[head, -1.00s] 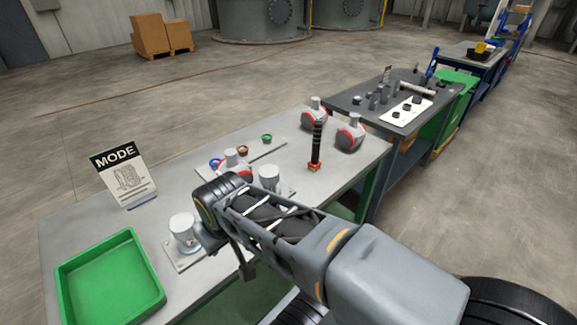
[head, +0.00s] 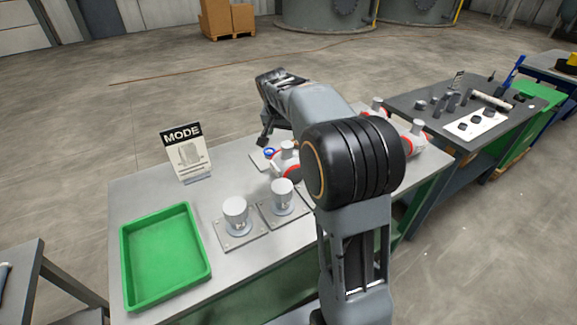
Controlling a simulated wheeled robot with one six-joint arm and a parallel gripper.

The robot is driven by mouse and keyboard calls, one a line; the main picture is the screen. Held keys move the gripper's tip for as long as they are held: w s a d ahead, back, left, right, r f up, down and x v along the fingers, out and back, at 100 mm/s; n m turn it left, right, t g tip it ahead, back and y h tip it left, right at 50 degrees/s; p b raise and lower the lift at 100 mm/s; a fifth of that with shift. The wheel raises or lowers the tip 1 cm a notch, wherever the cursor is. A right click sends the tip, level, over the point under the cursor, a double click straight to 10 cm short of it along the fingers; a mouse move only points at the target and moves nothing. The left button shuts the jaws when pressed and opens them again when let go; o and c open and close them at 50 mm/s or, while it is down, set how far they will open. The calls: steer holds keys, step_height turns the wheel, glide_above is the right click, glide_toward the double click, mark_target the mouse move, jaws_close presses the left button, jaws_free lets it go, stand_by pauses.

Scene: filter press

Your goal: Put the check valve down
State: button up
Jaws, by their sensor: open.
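My gripper (head: 263,141) is over the table's far side, with its dark fingertips showing below the wrist. It is open, and I see nothing held in it. A grey-white valve body with red rings (head: 287,161) stands on the table just to its right, beside a blue ring (head: 269,152). I cannot tell whether the gripper touches anything there. Two more red-ringed bodies stand farther right, one at the back (head: 376,105) and one nearer (head: 417,128), both partly behind my arm. I cannot tell which of these is the check valve.
A green tray (head: 204,232) lies on the grey table (head: 138,196) at left. Two silver cylinders, one left (head: 236,212) and one right (head: 282,192), stand on flat plates. A MODE sign (head: 187,155) stands behind. A second table (head: 397,101) holds small parts at right.

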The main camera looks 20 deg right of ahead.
mark_target(286, 145)
steer(key=p+x, duration=0.2)
steer(key=x, duration=0.9)
steer(key=shift+w+d+f, duration=0.1)
steer(key=shift+w+f, duration=0.05)
steer(key=shift+f, duration=0.15)
jaws_close()
stand_by(0.4)
steer(key=shift+r, duration=0.1)
